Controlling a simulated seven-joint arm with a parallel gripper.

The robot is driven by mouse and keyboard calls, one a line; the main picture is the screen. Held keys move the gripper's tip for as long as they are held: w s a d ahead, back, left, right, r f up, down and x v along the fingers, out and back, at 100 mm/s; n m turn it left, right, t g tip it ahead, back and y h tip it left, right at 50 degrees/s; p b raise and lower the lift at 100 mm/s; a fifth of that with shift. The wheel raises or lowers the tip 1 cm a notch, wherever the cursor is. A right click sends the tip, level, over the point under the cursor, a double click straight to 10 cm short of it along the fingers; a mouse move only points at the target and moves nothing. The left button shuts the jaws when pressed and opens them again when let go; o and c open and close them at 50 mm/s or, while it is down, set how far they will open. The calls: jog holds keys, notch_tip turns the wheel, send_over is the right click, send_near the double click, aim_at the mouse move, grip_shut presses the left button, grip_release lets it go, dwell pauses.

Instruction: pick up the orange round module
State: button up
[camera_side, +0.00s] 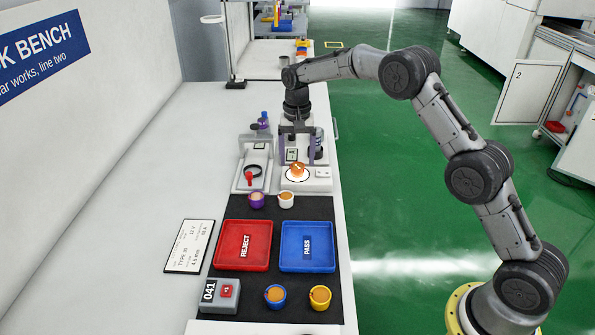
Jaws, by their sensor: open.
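The orange round module (298,169) sits on a white station (318,181), inside a dark ring marking on its top. A small light mark shows on the module's face. My gripper (299,159) points down just above and behind the module, with its two fingers apart to the left and right. It is open and empty. I cannot tell from this one view whether the fingertips are level with the module or still above it.
A white fixture (241,180) with a red knob stands close on the left. In front are a purple cup (257,199), a white cup (286,199), a red REJECT tray (243,266) and a blue PASS tray (308,268). Blue (274,304) and yellow (320,306) cups stand nearest.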

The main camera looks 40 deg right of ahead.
aim_at(298, 168)
jog(key=shift+d+f, duration=0.1)
jog(key=shift+f, duration=1.45)
jog(key=shift+c, duration=0.2)
grip_shut()
jog(key=shift+w+r, duration=0.1)
jog(key=shift+r, duration=0.05)
